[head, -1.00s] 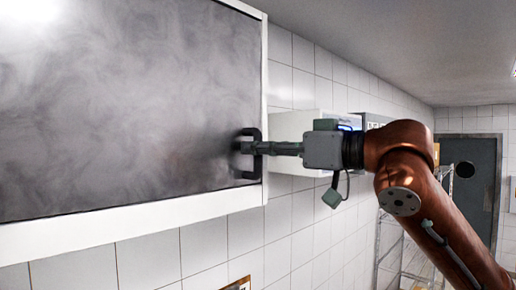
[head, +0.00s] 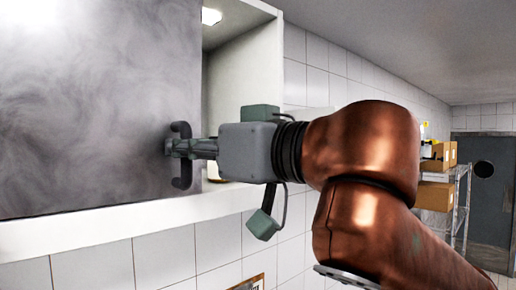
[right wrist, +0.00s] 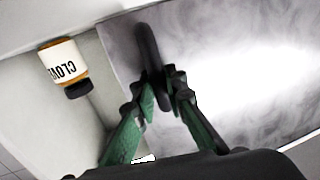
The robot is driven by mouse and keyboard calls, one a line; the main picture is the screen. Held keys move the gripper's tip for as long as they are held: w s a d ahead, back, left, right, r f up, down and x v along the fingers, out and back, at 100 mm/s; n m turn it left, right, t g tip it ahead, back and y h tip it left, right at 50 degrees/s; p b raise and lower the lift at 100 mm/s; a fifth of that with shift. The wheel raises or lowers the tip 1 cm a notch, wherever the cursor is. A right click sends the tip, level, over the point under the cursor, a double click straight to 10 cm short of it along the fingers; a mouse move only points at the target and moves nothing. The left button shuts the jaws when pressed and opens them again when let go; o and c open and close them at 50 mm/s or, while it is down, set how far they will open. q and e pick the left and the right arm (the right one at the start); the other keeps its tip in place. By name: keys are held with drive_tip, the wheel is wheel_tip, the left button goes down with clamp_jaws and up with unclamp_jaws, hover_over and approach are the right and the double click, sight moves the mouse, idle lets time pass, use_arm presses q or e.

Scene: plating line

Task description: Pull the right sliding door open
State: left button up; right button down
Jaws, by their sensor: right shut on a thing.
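The right sliding door (head: 95,110) is a smoky grey panel in a white cabinet frame. It stands partly open, with a gap at the right end of the cabinet. Its dark bar handle (head: 182,178) is upright near the door's right edge. My right gripper (head: 170,147) is shut on the handle. In the right wrist view its green fingers (right wrist: 163,80) lie on both sides of the handle (right wrist: 150,50). My left gripper is not in view.
A shelf rack with cardboard boxes (head: 437,195) and a grey door (head: 488,200) are at the far right. The white cabinet frame (head: 120,222) runs below the door.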

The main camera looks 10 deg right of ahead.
sight(104, 148)
drive_tip(key=s+a, duration=0.1)
drive_tip(key=a, duration=0.1)
drive_tip(key=s+a, duration=0.2)
drive_tip(key=a, duration=0.1)
drive_tip(key=s+a, duration=0.2)
drive_tip(key=a, duration=0.1)
drive_tip(key=shift+s+b, duration=0.1)
drive_tip(key=shift+b, duration=0.3)
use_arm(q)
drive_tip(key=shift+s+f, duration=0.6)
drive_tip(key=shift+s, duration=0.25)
use_arm(e)
drive_tip(key=shift+s+a, duration=0.1)
drive_tip(key=shift+a, duration=0.05)
drive_tip(key=c, duration=2)
unclamp_jaws()
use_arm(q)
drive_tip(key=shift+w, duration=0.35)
use_arm(e)
drive_tip(key=shift+o, duration=0.2)
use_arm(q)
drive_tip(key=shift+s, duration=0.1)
use_arm(e)
drive_tip(key=v, duration=1.2)
